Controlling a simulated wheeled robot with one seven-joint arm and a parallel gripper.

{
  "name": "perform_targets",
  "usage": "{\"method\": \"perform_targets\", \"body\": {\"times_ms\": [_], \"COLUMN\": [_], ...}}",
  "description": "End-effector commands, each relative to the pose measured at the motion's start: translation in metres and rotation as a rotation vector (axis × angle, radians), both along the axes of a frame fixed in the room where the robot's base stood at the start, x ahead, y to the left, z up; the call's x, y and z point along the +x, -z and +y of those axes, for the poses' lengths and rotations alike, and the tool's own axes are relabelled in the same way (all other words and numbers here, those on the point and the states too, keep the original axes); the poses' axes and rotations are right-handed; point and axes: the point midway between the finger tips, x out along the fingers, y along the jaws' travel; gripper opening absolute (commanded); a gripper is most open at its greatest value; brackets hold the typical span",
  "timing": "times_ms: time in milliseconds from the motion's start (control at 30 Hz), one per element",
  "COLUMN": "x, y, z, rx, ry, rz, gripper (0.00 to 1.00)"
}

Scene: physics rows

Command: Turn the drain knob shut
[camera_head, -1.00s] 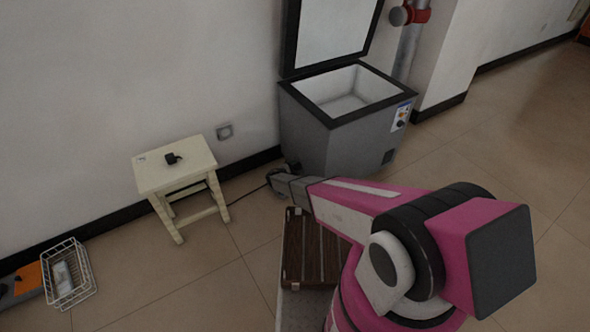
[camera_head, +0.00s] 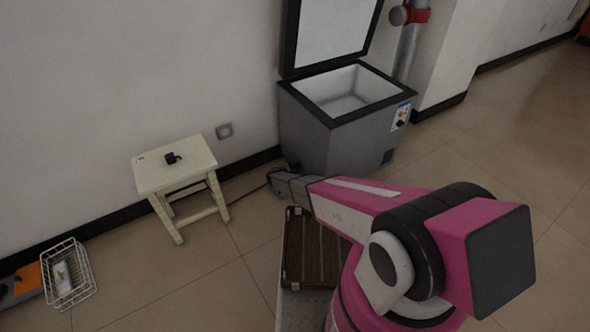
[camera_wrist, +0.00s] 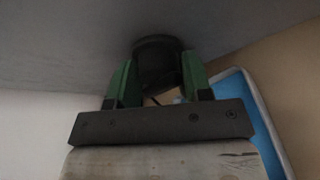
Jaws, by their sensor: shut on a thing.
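The drain knob (camera_wrist: 156,45) is a dark round knob on the grey side of the chest freezer (camera_head: 318,140). My gripper (camera_wrist: 160,66) has its two green fingers on either side of the knob and is shut on it. The knob's exact turn angle is too dark to read.
The freezer lid (camera_head: 335,30) stands open. A cream stool (camera_head: 178,170) with a small black object (camera_head: 172,158) stands left. A wire basket (camera_head: 68,275) lies far left. A brown case (camera_head: 313,250) is near my arm.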

Motion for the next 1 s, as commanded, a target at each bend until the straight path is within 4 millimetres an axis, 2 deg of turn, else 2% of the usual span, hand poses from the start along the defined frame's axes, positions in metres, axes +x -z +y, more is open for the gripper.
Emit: {"method": "perform_targets", "body": {"times_ms": [1000], "x": [0.0106], "y": [0.0006], "z": [0.008], "rx": [-0.509], "ry": [-0.008], "rz": [0.757], "gripper": [0.19]}}
